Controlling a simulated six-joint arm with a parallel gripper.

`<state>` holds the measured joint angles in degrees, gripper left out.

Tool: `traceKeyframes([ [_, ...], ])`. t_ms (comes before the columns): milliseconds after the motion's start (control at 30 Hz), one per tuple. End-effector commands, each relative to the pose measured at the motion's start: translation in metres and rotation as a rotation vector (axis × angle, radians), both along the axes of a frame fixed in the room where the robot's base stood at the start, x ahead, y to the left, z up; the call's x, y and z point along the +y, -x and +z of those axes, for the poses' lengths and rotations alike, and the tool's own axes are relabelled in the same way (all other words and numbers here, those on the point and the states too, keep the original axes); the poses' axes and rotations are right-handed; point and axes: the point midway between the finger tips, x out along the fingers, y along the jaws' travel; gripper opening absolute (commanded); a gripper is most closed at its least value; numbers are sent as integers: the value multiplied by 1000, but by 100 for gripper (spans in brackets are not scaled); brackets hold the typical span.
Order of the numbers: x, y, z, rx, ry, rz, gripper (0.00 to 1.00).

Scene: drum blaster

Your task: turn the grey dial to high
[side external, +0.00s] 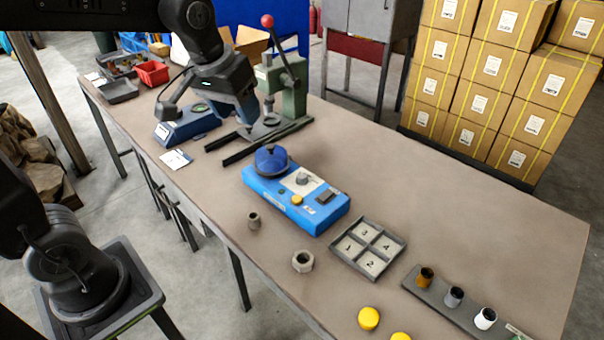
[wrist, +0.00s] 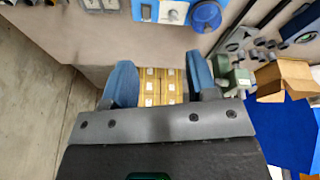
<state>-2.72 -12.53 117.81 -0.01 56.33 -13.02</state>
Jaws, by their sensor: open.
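The blue blaster box (side external: 322,214) lies on the table, with a blue dome (side external: 270,158) at its left end. The grey dial (side external: 302,179) sits on a pale panel on the box's top. Its setting is too small to read. In the wrist view the dial (wrist: 173,14) shows near the top edge, beside the dome (wrist: 206,15). My gripper (side external: 247,118) is above the table, behind and left of the box, apart from the dial. In the wrist view its blue fingers (wrist: 162,72) are spread with nothing between them.
A yellow button (side external: 297,200) and a dark switch (side external: 325,196) are near the dial. A green press (side external: 290,90) stands behind my gripper. A numbered tray (side external: 350,262), a hex nut (side external: 302,262) and a small cylinder (side external: 254,220) lie in front.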

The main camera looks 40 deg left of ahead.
Motion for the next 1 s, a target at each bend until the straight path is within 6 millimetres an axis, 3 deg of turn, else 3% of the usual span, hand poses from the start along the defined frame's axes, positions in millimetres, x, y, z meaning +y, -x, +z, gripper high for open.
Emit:
traceKeyframes([
  [33,4,-22,-6,31,11,37,57],
  [267,22,-108,-42,139,54,211,57],
  [500,44,-181,-111,244,83,388,57],
  [700,55,-211,-157,297,94,482,57],
  [1000,58,-216,-185,314,96,508,57],
])
